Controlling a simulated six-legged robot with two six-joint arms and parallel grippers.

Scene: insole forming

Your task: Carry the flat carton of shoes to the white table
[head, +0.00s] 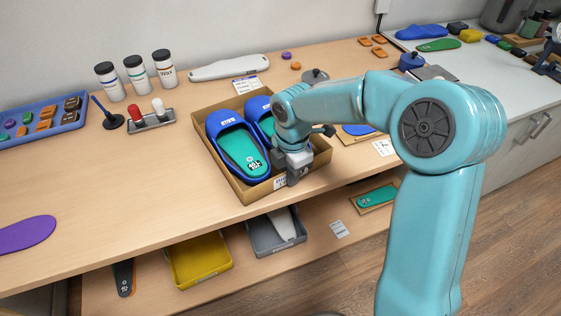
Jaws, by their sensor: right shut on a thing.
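The flat carton (206,112) is an open brown cardboard box on the wooden bench. It holds blue shoes (229,120) with green insoles; the one at the right is partly hidden behind my right arm. My right gripper (293,178) is shut on the carton's near wall, at its right part. The fingertips are hard to see. The white table (480,75) stands at the right, beyond the bench. My left gripper is not in view.
Blue and green insoles (438,45) lie on the white table, whose near part looks mostly clear. A yellow bin (200,262) and grey bin (275,238) sit on the lower shelf.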

